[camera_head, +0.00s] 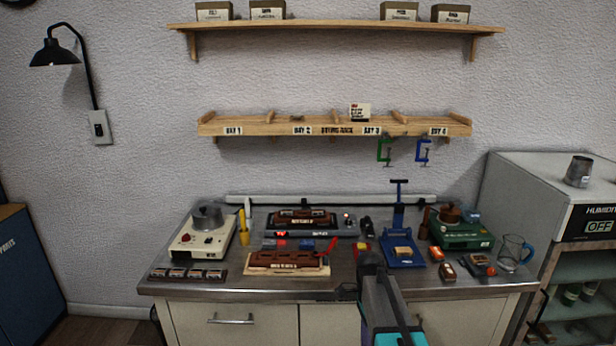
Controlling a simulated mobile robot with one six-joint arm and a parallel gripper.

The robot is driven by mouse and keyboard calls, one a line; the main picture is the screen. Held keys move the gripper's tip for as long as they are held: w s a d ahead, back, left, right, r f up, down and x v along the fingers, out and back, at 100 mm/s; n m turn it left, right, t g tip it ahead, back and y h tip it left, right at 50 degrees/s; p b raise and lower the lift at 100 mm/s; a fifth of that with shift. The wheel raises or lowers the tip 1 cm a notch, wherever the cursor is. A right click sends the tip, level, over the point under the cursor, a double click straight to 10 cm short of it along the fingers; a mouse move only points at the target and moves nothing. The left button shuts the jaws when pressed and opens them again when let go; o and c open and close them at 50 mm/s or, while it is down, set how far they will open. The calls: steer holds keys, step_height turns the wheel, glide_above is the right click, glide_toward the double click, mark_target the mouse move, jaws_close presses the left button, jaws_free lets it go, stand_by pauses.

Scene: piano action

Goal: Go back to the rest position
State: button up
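My arm rises from the bottom centre in the head view, with teal and dark grey links. My gripper (362,249) is above the middle of the metal worktop (440,284), between the brown wooden piece on a pale board (287,262) and the blue press (400,250). Small red and yellow parts show at its far end. The fingers are small and partly hidden by the arm, so I cannot tell whether they are open or whether anything is between them.
A white hot-plate unit with a metal pot (207,226) stands left. A green unit (462,232) and glass jug (513,253) stand right. A labelled shelf (335,126) with hanging clamps is on the wall. A humidity cabinet (540,190) stands far right. Space above the worktop is mostly clear.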

steer(key=s+f+n+g, duration=0.1)
steer(key=s+f+n, duration=1.7)
steer(key=s+f, duration=1.4)
steer(key=shift+s+g, duration=0.3)
steer(key=shift+s, duration=0.6)
